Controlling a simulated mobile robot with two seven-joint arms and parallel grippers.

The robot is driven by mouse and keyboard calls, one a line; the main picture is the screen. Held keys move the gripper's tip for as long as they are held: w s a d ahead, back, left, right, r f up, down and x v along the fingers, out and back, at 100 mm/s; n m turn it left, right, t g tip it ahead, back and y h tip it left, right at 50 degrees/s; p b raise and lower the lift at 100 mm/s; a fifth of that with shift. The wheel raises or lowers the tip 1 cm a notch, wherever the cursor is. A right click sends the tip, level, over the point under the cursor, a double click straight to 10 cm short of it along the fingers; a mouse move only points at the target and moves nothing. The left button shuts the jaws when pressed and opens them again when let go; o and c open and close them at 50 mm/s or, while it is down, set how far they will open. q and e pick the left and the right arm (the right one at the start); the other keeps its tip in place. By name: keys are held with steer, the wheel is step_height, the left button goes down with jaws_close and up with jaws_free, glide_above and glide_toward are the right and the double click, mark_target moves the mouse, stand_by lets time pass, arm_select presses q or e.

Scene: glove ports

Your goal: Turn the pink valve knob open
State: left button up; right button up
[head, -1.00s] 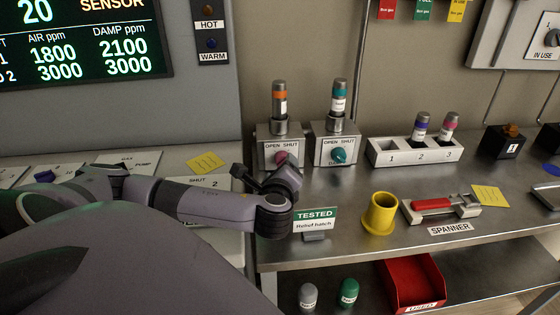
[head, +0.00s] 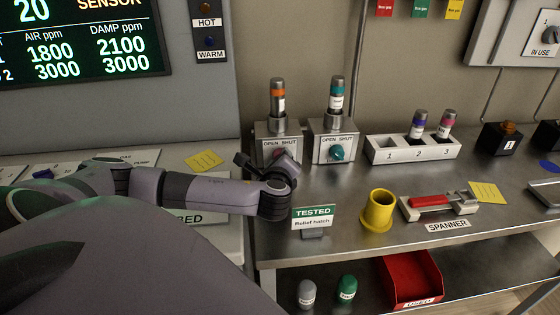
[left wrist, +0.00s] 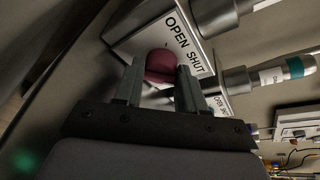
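The pink valve knob (left wrist: 160,64) is on the front of the left grey valve box (head: 265,141), under an OPEN SHUT label. In the head view my left gripper (head: 278,157) covers most of the knob. In the left wrist view my left gripper (left wrist: 160,78) has one finger on each side of the knob, and both fingers appear to touch it. The knob's pointer direction cannot be made out. An orange-banded cylinder (head: 278,97) stands on this box. My right gripper is not in view.
A second valve box (head: 320,147) with a teal knob (head: 336,153) stands close on the right. A TESTED sign (head: 312,217), a yellow cup (head: 378,211) and a spanner holder (head: 438,204) stand further front. A white rack (head: 380,152) holds two cylinders.

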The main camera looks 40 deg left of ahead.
arm_select(q)
steer(key=shift+s+f+n+t+b, duration=0.15)
steer(key=shift+n+t+b, duration=0.1)
steer(key=shift+n+b, duration=0.25)
steer(key=shift+w+f+n+t+b, duration=0.15)
steer(key=shift+n+t+b, duration=0.15)
steer(key=shift+n, duration=0.2)
steer(key=shift+s+r+n+t+h+b, duration=0.1)
steer(key=shift+n+t+h+b, duration=0.2)
steer(key=shift+n+b, duration=0.2)
steer(key=shift+r, duration=0.1)
steer(key=o, duration=1)
steer(key=shift+s, duration=0.1)
steer(key=shift+v, duration=3.45)
